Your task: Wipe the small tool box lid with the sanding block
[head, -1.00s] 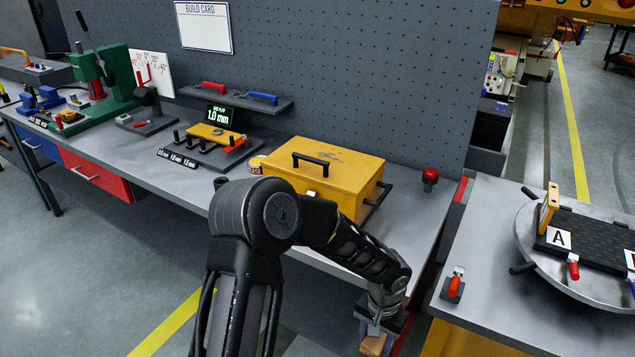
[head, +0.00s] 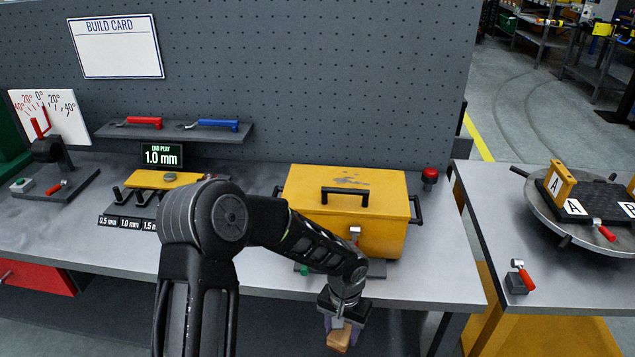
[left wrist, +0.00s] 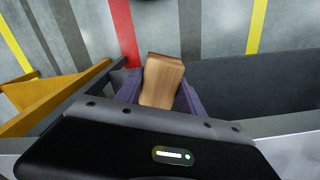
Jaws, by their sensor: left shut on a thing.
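The small tool box (head: 385,225) is yellow and stands on the bench right of centre in the head view. Its lid (head: 385,182) is shut, with a black handle on top and a dark grey smudge (head: 350,181) toward the back. My left gripper (head: 340,330) is in front of the bench's front edge, nearer to me than the box and lower in the picture. It is shut on the sanding block (head: 339,341), a wooden-brown block. The block also shows between the purple-grey fingers in the left wrist view (left wrist: 161,82). My right gripper is not in view.
The bench top (head: 440,275) is clear right of the box. A red button (head: 429,175) stands at the back right. A gauge stand (head: 160,182) is left of the box, partly behind my arm. A second table (head: 560,285) with a round plate stands at the right.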

